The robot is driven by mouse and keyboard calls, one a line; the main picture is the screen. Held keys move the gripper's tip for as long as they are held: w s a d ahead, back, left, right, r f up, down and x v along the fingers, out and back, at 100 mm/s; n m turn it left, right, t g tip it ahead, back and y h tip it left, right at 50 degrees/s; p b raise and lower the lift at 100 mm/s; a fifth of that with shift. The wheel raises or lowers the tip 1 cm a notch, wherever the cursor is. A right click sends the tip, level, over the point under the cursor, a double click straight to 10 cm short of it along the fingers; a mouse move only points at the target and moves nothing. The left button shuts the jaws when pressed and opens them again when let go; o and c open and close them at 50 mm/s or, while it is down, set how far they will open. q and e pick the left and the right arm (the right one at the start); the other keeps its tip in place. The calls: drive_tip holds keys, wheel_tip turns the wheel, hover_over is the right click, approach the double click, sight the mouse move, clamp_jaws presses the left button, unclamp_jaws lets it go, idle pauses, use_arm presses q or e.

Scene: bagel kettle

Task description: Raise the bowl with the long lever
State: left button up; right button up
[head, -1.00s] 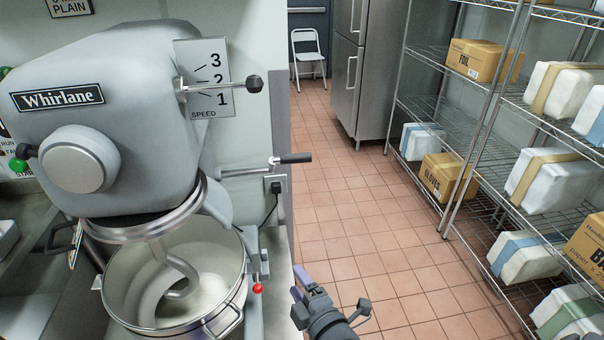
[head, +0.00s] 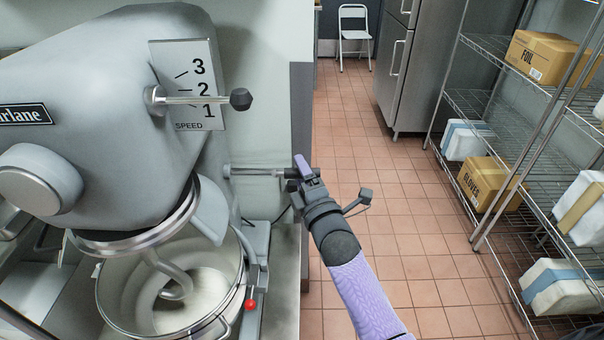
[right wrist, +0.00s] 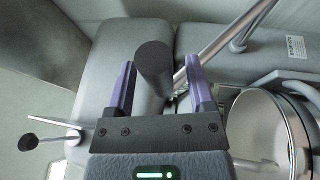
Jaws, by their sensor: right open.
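The long lever (head: 258,172) sticks out to the right from the mixer's column, a metal rod with a dark grip. In the head view its grip end is hidden behind my right gripper (head: 302,170). In the right wrist view the lever's dark grip (right wrist: 153,62) shows end-on between the two purple fingers of my right gripper (right wrist: 160,88), which are open; I cannot tell whether either finger touches it. The metal bowl (head: 170,285) sits under the mixer head with the spiral hook inside it. It also shows in the right wrist view (right wrist: 262,130). My left gripper is not in view.
The shorter speed lever (head: 200,99) with a dark knob sits above, beside the speed plate. A small red knob (head: 251,303) is near the bowl's right side. Wire shelves (head: 500,150) with boxes stand at the right. The tiled floor between is clear.

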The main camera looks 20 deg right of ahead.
clamp_jaws()
idle(0.3)
idle(0.5)
drive_tip(key=shift+f, duration=0.1)
idle(0.6)
